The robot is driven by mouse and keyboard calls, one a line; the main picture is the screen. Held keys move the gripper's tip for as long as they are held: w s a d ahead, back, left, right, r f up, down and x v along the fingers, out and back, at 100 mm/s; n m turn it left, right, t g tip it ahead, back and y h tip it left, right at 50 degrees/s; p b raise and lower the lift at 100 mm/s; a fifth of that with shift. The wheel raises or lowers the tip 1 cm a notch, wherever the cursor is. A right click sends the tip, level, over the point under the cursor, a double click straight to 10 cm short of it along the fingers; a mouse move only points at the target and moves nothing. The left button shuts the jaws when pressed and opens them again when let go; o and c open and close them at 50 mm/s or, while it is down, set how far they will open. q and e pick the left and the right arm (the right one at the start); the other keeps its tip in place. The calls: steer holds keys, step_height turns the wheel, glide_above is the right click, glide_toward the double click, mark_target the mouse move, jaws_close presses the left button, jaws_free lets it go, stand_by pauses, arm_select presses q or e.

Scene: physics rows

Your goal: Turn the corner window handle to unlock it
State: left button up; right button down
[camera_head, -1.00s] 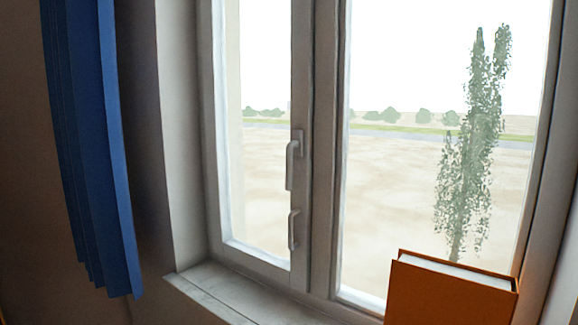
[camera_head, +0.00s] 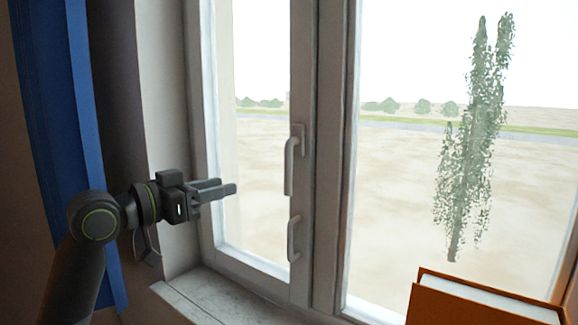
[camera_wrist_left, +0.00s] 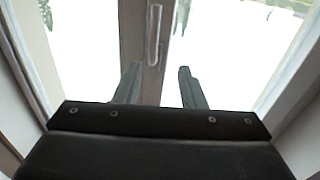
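The pale grey window handle (camera_head: 291,166) is on the upright frame where the two window panes meet. Its mount is at the top and its grip hangs straight down. A second, bow-shaped handle (camera_head: 293,239) sits below it on the same frame. My left gripper (camera_head: 225,187) is left of the upper handle, apart from it, with its fingers pointing right. In the left wrist view the gripper (camera_wrist_left: 158,84) is open and empty, and a handle (camera_wrist_left: 154,34) shows beyond the gap between the fingers. My right gripper is in neither view.
A blue curtain (camera_head: 62,130) hangs at the left, behind my left arm. The windowsill (camera_head: 200,294) runs below the window. An orange book-like object (camera_head: 470,306) stands at the lower right.

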arm_select(q)
steer(key=p, duration=0.7)
glide_toward(285, 168)
steer(key=x, duration=0.9)
steer(key=shift+w+d+r, duration=0.1)
steer(key=shift+w+d, duration=0.55)
jaws_close()
